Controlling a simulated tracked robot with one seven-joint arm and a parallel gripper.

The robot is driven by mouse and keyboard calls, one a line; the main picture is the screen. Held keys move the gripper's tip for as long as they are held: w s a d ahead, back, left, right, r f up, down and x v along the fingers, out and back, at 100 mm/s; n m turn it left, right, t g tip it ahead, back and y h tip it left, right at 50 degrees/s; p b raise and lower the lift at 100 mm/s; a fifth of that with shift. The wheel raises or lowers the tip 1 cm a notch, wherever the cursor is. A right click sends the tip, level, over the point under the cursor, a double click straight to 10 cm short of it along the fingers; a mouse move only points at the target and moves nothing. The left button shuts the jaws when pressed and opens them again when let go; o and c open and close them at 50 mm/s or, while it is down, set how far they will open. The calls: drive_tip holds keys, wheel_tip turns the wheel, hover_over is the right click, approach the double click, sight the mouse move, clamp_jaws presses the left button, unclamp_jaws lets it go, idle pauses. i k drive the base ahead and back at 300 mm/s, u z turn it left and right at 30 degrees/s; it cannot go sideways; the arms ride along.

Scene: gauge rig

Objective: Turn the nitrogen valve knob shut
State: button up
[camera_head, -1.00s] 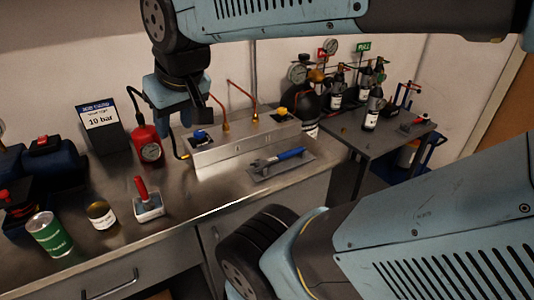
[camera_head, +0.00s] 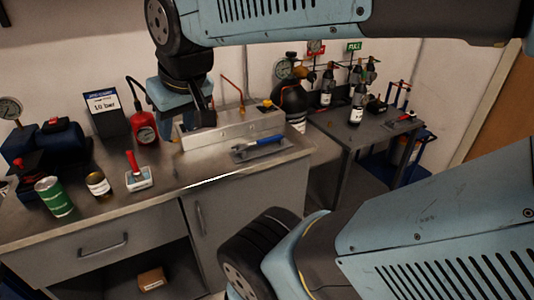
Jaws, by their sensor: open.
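The metal valve block (camera_head: 225,135) stands on the counter with copper pipes rising behind it. A yellow knob (camera_head: 267,104) shows on its right part. My gripper (camera_head: 205,118) hangs over the left part of the block, pointing down, open, with nothing seen between its fingers. It covers the place of the block's other knob, which is blue in the earlier frame. I cannot read a label that says which knob is nitrogen. Whether the fingers touch the block or a knob cannot be told.
Bottles stand on the side table (camera_head: 365,137).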

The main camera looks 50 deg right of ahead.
sight(289, 55)
drive_tip(key=u, duration=0.25)
drive_tip(key=k, duration=1.2)
drive_tip(key=z, duration=1.35)
drive_tip(key=i, duration=1.65)
